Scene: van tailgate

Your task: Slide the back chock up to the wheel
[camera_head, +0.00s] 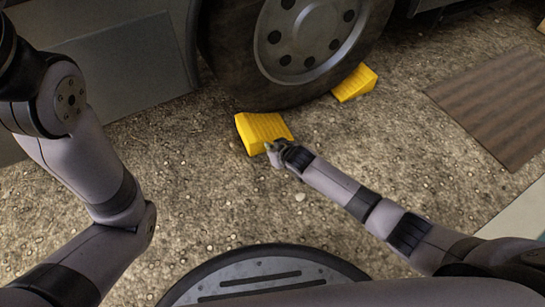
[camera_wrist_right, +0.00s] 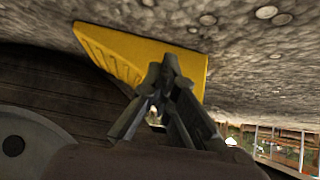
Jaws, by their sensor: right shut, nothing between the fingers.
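A yellow wedge chock (camera_head: 262,128) lies on the gravel at the lower left of the dark tyre (camera_head: 232,72). Its upper edge is close to the tyre; I cannot tell whether they touch. A second yellow chock (camera_head: 354,83) sits at the tyre's right side. My right gripper (camera_head: 273,151) is shut and empty at the near right edge of the left chock. In the right wrist view, the closed fingers (camera_wrist_right: 162,68) lie in front of the yellow chock (camera_wrist_right: 130,50) and hide part of it. Contact is unclear. My left gripper is out of view.
The grey van body (camera_head: 120,80) stands behind, left of the wheel. A brown ribbed mat (camera_head: 500,105) lies on the ground at the right.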

